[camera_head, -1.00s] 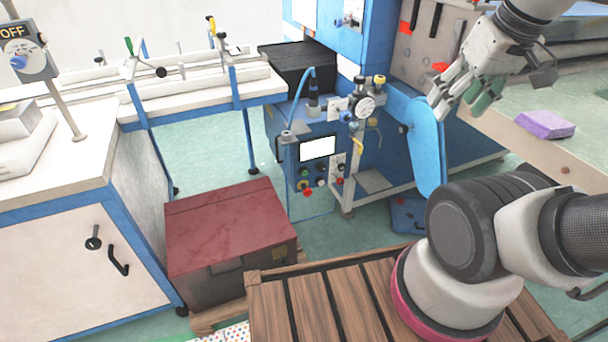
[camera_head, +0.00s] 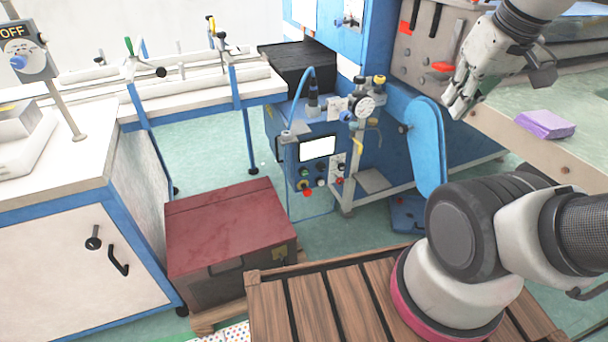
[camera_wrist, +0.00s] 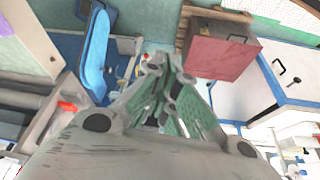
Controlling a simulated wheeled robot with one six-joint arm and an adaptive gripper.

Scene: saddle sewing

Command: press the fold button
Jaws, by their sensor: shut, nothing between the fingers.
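A control panel with a lit white screen (camera_head: 318,147) stands on the front of the blue machine. Several small buttons and knobs (camera_head: 321,181) sit under and beside the screen, in black, yellow, red and other colours. Their labels are too small to read, so I cannot tell which is the fold button. My gripper (camera_head: 460,112) is in the upper right of the head view, shut and empty. It is well to the right of the panel, apart from it. In the wrist view my gripper (camera_wrist: 165,62) shows its closed fingers with green pads.
A blue padded arm (camera_head: 426,150) stands between my gripper and the panel. A red-lidded box (camera_head: 230,225) is on the floor below the panel. A white cabinet (camera_head: 70,255) is at left.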

